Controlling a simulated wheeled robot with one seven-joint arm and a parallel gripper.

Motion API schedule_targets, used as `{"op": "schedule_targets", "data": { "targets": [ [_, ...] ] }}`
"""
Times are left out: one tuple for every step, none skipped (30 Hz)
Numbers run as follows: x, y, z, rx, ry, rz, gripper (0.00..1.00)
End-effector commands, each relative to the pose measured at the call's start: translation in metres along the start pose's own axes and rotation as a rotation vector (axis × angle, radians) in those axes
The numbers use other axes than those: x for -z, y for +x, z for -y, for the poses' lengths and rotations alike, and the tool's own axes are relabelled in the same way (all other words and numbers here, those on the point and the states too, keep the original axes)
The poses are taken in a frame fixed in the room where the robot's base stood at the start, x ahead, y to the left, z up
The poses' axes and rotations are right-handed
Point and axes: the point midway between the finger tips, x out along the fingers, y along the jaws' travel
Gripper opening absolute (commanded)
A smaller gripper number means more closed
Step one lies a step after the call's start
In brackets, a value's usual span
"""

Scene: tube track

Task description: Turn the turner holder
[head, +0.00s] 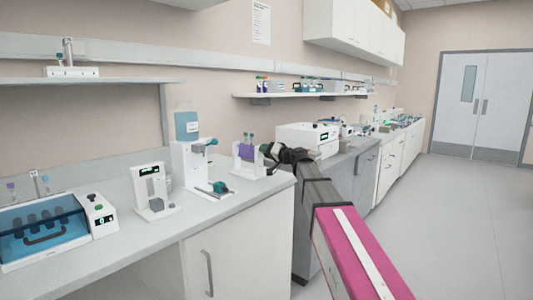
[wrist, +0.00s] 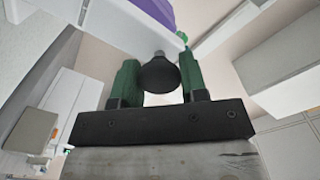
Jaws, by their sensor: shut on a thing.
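The turner holder (head: 246,154) is a white stand with upright tubes, on the left bench near its far right end. Its dark round knob (wrist: 158,76) sits in the middle of the wrist view. My gripper (head: 267,150) reaches the holder's right side. In the wrist view, the green fingers of my gripper (wrist: 159,80) are on either side of the knob and shut on it. The holder's white body fills the upper left of that view, with a purple part (wrist: 160,10) at the top. The holder's far side is hidden.
A white dispenser with a blue bottle (head: 187,127) stands left of the holder. A small teal-ended device (head: 218,188) lies in front of it. A white box instrument (head: 306,137) stands behind my arm. A wall shelf (head: 290,95) runs above. The floor at right is clear.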

Motion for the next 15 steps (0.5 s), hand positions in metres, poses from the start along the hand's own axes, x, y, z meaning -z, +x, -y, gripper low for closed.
{"op": "schedule_targets", "data": {
  "targets": [
    [-0.0016,-0.0008,0.0004,0.0,-0.033,0.003,0.16],
    [-0.0016,-0.0008,0.0004,0.0,-0.052,0.003,0.16],
    [-0.0017,-0.0008,0.0004,0.0,-0.077,0.003,0.16],
    [-0.0017,-0.0008,0.0004,0.0,-0.095,0.003,0.16],
    [-0.0018,-0.0008,0.0004,0.0,-0.11,0.003,0.16],
    [-0.0018,-0.0008,0.0005,0.0,-0.13,0.003,0.16],
    [-0.0019,-0.0008,0.0005,0.0,-0.144,0.003,0.16],
    [-0.0019,-0.0008,0.0005,0.0,-0.157,0.004,0.16],
    [-0.0019,-0.0008,0.0005,0.0,-0.171,0.004,0.16],
    [-0.002,-0.0009,0.0006,0.0,-0.182,0.004,0.16],
    [-0.002,-0.0009,0.0005,0.0,-0.19,0.004,0.16],
    [-0.0021,-0.0009,0.0006,0.0,-0.2,0.004,0.16],
    [-0.0021,-0.0009,0.0006,0.0,-0.207,0.004,0.16],
    [-0.0021,-0.0009,0.0006,0.0,-0.213,0.004,0.16],
    [-0.0021,-0.0009,0.0005,0.0,-0.219,0.004,0.16]
  ]
}}
